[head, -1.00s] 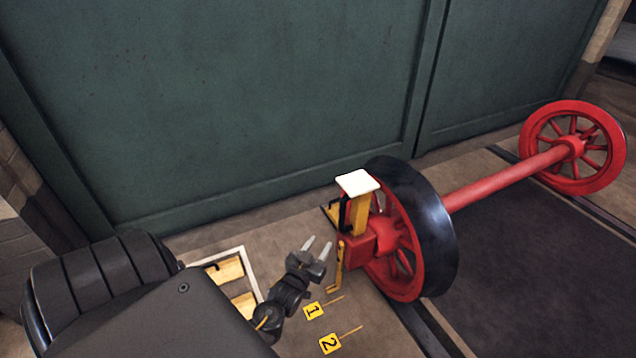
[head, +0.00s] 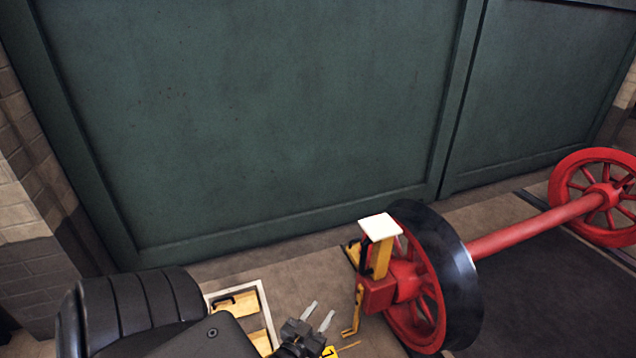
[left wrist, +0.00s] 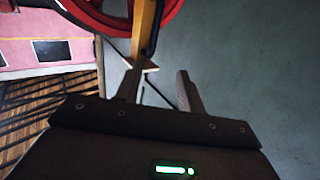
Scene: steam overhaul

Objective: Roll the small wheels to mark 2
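The small wheels are a red spoked wheelset with dark tyres. Its near wheel (head: 436,270) and far wheel (head: 598,192) are joined by a red axle (head: 535,228). A yellow stand with a white top (head: 380,227) stands beside the near wheel, by a red block at the axle end. My left gripper (head: 320,316) is open and empty, left of the near wheel and apart from it. In the left wrist view its two fingers (left wrist: 157,85) are spread, with a yellow post (left wrist: 143,30) and red rim (left wrist: 95,15) beyond. Mark 2 is out of view. My right gripper is not in view.
A yellow mark plate (head: 330,352), partly cut off, lies on the floor by the left gripper. A white-edged tray (head: 266,305) with yellow pieces lies left of it. A green panelled wall (head: 250,120) closes off the back.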

